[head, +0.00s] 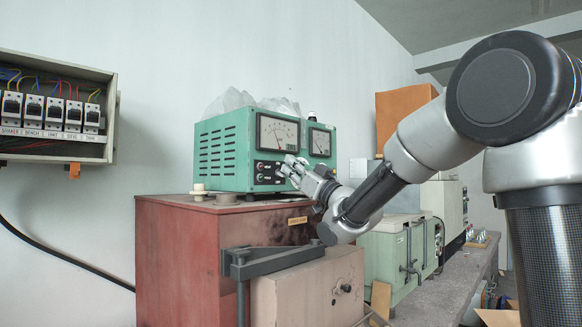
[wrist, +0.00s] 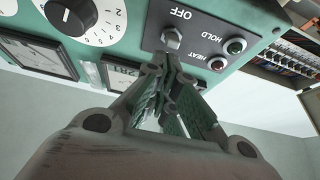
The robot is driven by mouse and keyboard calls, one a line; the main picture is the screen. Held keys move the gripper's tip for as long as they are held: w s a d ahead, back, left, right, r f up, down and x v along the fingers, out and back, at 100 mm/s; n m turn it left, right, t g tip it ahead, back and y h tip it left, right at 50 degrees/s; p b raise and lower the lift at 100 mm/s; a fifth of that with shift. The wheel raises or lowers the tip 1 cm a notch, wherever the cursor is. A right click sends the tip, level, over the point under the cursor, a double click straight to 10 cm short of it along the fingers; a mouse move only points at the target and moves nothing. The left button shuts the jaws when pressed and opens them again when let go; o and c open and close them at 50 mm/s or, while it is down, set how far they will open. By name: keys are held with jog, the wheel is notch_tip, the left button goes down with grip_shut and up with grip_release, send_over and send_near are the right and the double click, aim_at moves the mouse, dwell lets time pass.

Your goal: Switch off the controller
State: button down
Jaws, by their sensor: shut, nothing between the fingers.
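The controller (head: 222,150) is a green vented box with two dial meters, standing on a rusty red cabinet. The wrist view shows its front upside down. There a dark panel (wrist: 208,22) carries the words OFF, HOLD and HEAT, with a metal toggle switch (wrist: 172,38) beside OFF. Round lamps or buttons sit by HOLD (wrist: 236,46) and HEAT (wrist: 217,64). My gripper (head: 288,166) is at the controller's lower front; its fingers (wrist: 166,62) are shut and empty, with the tips close to the toggle. I cannot tell whether they touch it, or its exact lever position.
A round dial knob (wrist: 76,17) is beside the panel. An open breaker box (head: 52,108) hangs on the left wall. The red cabinet (head: 180,240) and a pinkish box (head: 285,295) stand below my arm. A pale green unit (head: 385,252) stands to the right.

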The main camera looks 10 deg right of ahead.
jog(key=v, duration=1.2)
jog(key=s+d+f+m+g+h, duration=0.2)
jog(key=d+f+m+h, duration=0.1)
jog(key=d+f+h, duration=0.3)
jog(key=s+d+f+m+g+h, duration=0.3)
jog(key=d+f+h, duration=0.4)
jog(key=s+f+g, duration=0.3)
jog(key=s+f, duration=0.1)
jog(key=s, duration=0.3)
jog(key=s+d+f+g, duration=0.1)
jog(key=s+f+g, duration=0.2)
jog(key=s, duration=0.5)
jog(key=s+d+f+m+g, duration=0.1)
jog(key=s+f+g, duration=0.2)
jog(key=s+f, duration=0.2)
jog(key=s, duration=0.3)
jog(key=shift+d+g+h, duration=0.25)
jog(key=shift+g+h, duration=0.15)
